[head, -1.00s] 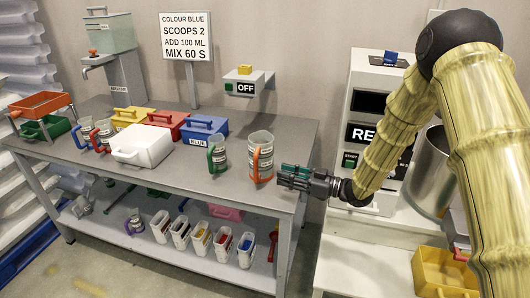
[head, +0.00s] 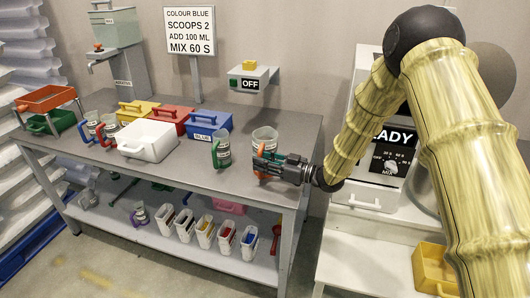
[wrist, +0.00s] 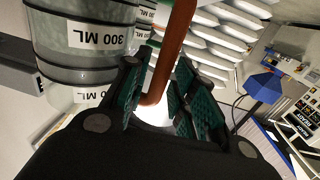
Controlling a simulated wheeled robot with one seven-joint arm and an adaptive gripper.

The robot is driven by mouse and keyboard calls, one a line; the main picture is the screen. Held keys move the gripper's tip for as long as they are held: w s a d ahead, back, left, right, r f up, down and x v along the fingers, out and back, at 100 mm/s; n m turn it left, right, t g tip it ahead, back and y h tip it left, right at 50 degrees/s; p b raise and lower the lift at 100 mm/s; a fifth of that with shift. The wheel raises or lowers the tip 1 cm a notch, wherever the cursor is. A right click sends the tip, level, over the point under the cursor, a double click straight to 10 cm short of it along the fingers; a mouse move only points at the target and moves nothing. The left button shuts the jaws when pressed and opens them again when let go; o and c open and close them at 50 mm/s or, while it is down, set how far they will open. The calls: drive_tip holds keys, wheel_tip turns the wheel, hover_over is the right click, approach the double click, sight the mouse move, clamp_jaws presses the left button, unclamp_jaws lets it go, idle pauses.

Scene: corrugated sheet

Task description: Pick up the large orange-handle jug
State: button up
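The large jug (head: 265,134) with the orange handle stands upright at the right end of the grey bench, and my gripper (head: 264,166) hides part of it in the head view. In the wrist view the clear jug (wrist: 80,62) with dark bands and "300 ML" labels fills the upper left. Its orange handle (wrist: 174,48) runs down between my fingers (wrist: 160,95). My gripper is open around the handle, with a gap showing between the pads. Whether either pad touches the handle is hard to tell.
A green-handle jug (head: 221,148) stands left of the large jug. A blue bin (head: 205,125), a white bin (head: 148,140) and smaller jugs (head: 108,130) are further left. A machine (head: 382,155) with a dial stands right. Bare bench (head: 205,175) lies in front.

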drive_tip(key=shift+w+a, duration=0.2)
drive_tip(key=shift+a, duration=0.35)
clamp_jaws()
drive_tip(key=shift+r, duration=0.2)
